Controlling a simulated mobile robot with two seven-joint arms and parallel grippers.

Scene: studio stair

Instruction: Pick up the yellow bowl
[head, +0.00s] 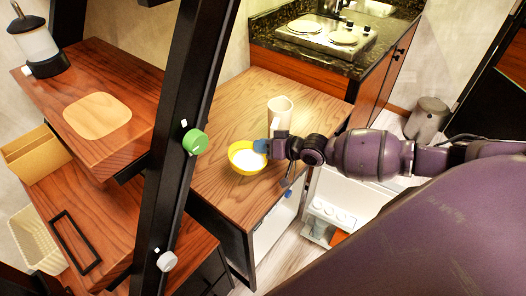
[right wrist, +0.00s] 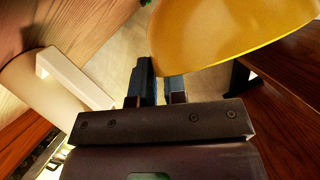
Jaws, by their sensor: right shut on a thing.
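The yellow bowl (head: 236,164), pale inside, is on or just above the wooden counter, upright or nearly so; I cannot tell whether it touches the wood. My right gripper (head: 262,146) reaches in from the right and is shut on the bowl's right rim, its blue fingertips at the edge. In the right wrist view the bowl (right wrist: 225,25) fills the upper right, and the two fingers (right wrist: 160,85) are close together beside its wall. The exact contact is partly hidden. My left gripper is not in view.
A cream mug (head: 280,112) stands on the counter (head: 225,200) just behind the gripper. A black post with a green knob (head: 195,141) rises left of the bowl. Wooden shelves (head: 105,60) stand further left. The counter's front left is clear.

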